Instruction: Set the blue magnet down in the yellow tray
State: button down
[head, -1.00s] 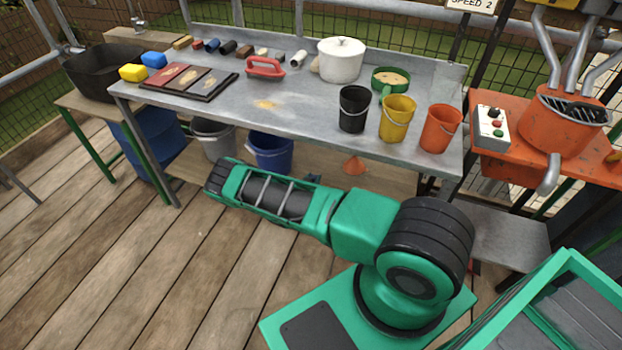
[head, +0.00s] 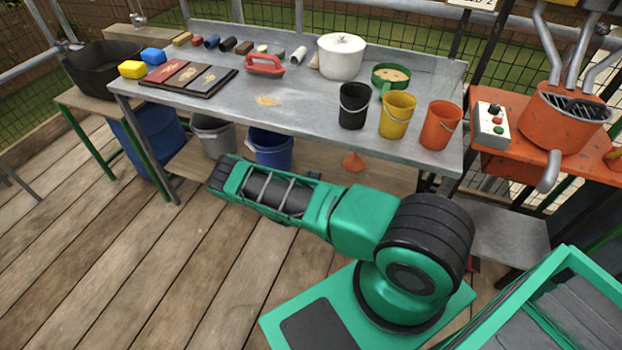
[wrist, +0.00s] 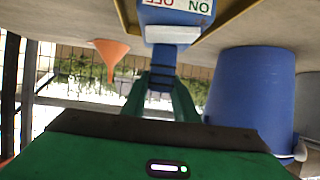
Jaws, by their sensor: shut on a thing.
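The wrist view is upside down. In it the blue magnet (wrist: 176,14), a blue block with an ON/OFF label and a pale bar, is at the top centre. My gripper (wrist: 160,88) is shut on its narrower blue part, with green fingers on both sides. Dull yellow edges, seemingly the yellow tray (wrist: 126,14), show to either side of the magnet. I cannot tell whether the magnet touches the tray floor. In the head view my arm reaches toward the space under the table; the gripper, magnet and tray cannot be made out there.
An orange funnel-like cone (wrist: 111,56) and a blue bucket (wrist: 250,95) stand on the low shelf either side of my gripper. A grey bucket (head: 213,137) is beside the blue one. The metal tabletop (head: 300,107) overhangs the shelf and carries tools, pots and buckets.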

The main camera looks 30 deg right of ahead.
jog(key=shift+f, duration=0.1)
dwell(0.3)
jog(key=c, duration=1.3)
grip_release()
jog(key=shift+c, duration=0.2)
jog(key=shift+a, duration=0.1)
